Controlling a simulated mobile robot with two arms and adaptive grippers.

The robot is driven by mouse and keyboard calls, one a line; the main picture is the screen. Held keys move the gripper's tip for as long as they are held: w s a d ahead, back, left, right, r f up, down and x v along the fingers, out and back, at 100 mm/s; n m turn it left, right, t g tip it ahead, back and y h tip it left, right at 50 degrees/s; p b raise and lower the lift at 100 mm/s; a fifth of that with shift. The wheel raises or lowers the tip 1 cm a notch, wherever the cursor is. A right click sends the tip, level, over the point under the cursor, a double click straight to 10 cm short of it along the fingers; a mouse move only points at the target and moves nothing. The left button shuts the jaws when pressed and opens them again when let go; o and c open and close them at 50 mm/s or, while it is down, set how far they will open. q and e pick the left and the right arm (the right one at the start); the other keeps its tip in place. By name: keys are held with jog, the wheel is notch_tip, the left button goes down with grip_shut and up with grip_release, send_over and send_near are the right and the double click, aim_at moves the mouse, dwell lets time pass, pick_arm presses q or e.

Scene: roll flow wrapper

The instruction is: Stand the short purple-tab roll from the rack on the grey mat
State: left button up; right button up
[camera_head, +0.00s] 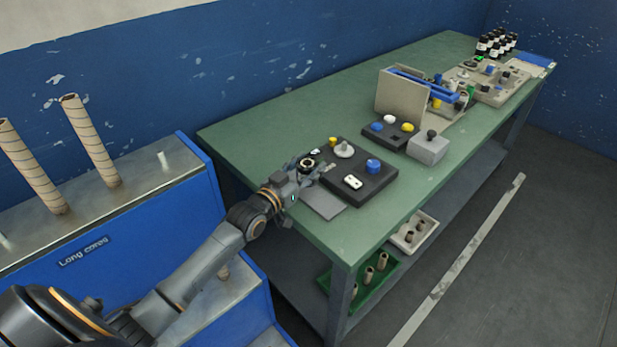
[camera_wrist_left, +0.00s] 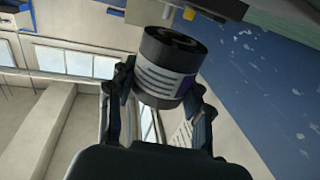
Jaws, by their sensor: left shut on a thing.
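My left gripper (camera_head: 306,170) is over the near left end of the green table, shut on a short dark roll (camera_head: 308,162). In the left wrist view the roll (camera_wrist_left: 165,70) sits between the two fingers (camera_wrist_left: 165,100); it has a white striped label and a small purple patch at its right side. The grey mat (camera_head: 325,204) lies at the table's near edge, just below and right of the gripper, partly hidden by it. Whether the roll touches anything below is hidden. My right gripper is not in view.
A dark board (camera_head: 375,190) with a blue knob and other parts lies beside the mat. The blue rack (camera_head: 120,245) marked "Long cores" holds tall tubes (camera_head: 88,140) at left. A green tray (camera_head: 366,290) with short cores is on the lower shelf.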

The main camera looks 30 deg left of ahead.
pick_arm(q)
jog(key=shift+w+a+f, duration=0.15)
jog(key=shift+w+f, duration=0.3)
jog(key=shift+f, duration=0.1)
jog(key=shift+w+f, duration=0.15)
jog(key=shift+f, duration=1.55)
jog(key=shift+b, duration=0.3)
jog(key=shift+f, duration=0.2)
jog(key=o, duration=1.2)
jog(key=shift+o, duration=0.2)
